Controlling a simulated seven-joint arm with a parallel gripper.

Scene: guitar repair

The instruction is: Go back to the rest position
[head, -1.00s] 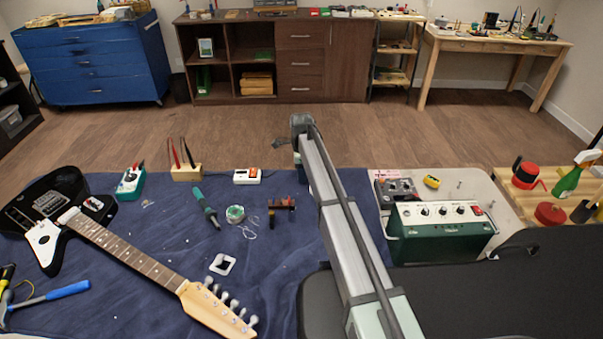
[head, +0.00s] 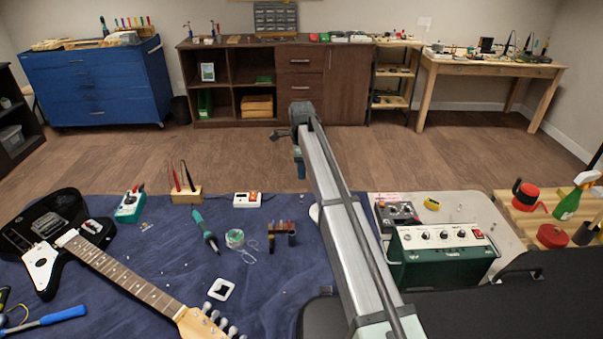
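My arm (head: 345,215) reaches up the middle of the head view, from the lower right over the blue-covered workbench (head: 130,270) to its far side. I cannot make out gripper fingers there, so I cannot tell whether my gripper is open, shut or holding anything.
A black guitar (head: 55,225) lies at left. A soldering iron (head: 205,230), a solder spool (head: 235,238) and a small tool rack (head: 282,238) lie left of my arm. A green amplifier (head: 445,255) stands right of it. The floor beyond is clear.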

